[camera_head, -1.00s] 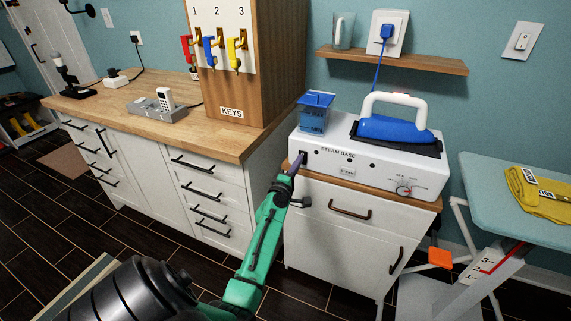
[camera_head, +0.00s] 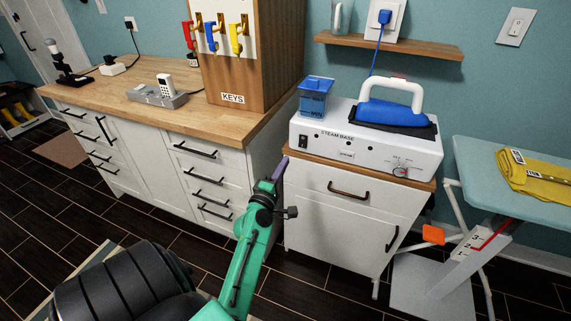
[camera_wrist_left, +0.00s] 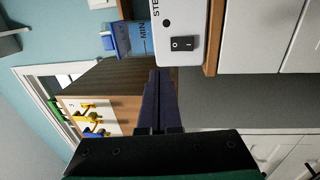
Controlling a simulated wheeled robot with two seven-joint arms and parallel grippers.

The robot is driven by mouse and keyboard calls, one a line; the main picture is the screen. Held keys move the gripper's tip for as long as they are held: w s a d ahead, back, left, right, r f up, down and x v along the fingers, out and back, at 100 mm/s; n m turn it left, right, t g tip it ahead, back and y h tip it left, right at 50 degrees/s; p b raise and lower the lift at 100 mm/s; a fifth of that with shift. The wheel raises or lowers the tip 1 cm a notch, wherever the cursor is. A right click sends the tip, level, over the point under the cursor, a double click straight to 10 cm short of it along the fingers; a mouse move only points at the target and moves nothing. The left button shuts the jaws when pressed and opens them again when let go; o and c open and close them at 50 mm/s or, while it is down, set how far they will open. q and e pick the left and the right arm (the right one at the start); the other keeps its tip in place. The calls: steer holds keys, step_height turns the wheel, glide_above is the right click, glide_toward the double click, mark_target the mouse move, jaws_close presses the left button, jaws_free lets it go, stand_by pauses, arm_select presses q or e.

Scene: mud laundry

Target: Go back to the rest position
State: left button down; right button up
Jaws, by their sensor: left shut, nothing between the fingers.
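My left gripper (camera_head: 281,168) is shut and empty, in front of the gap between the long counter and the small cabinet in the head view. Its tip is below and left of the steam base (camera_head: 368,141) and looks apart from it. In the left wrist view the shut purple fingers (camera_wrist_left: 158,92) lie close together, with the black power switch (camera_wrist_left: 184,43) of the steam base beyond them. The green left arm (camera_head: 243,262) reaches in from the lower left. My right gripper is not in view.
The blue iron (camera_head: 392,112) sits on the steam base, beside a blue water tank (camera_head: 313,97). A wood counter (camera_head: 214,124) with the key cabinet (camera_head: 262,60) stands left. An ironing board (camera_head: 480,160) with a yellow cloth (camera_head: 535,175) stands right.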

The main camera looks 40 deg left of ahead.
arm_select(q)
steer(key=s+d+f+m+g+h, duration=0.2)
steer(key=d+f+m+g, duration=0.15)
steer(key=f, duration=0.65)
steer(key=s+d+f+m+g+h, duration=0.25)
steer(key=d+f+m, duration=0.2)
steer(key=f, duration=0.65)
steer(key=s+d+f+m+g+h, duration=0.25)
steer(key=d+f+m, duration=0.2)
steer(key=f, duration=0.55)
steer(key=s+d+f+m+g, duration=0.3)
steer(key=s+f+m, duration=0.1)
steer(key=s+f, duration=0.7)
steer(key=s+f+m+g, duration=0.3)
steer(key=s+m, duration=0.1)
steer(key=s, duration=0.6)
steer(key=s+a+f+m+g, duration=0.1)
steer(key=s+f+m+g, duration=0.2)
steer(key=s, duration=0.7)
steer(key=shift+s+a+f+m+y+p, duration=0.2)
steer(key=shift+f+m+y+p, duration=0.1)
steer(key=shift+f+m, duration=0.2)
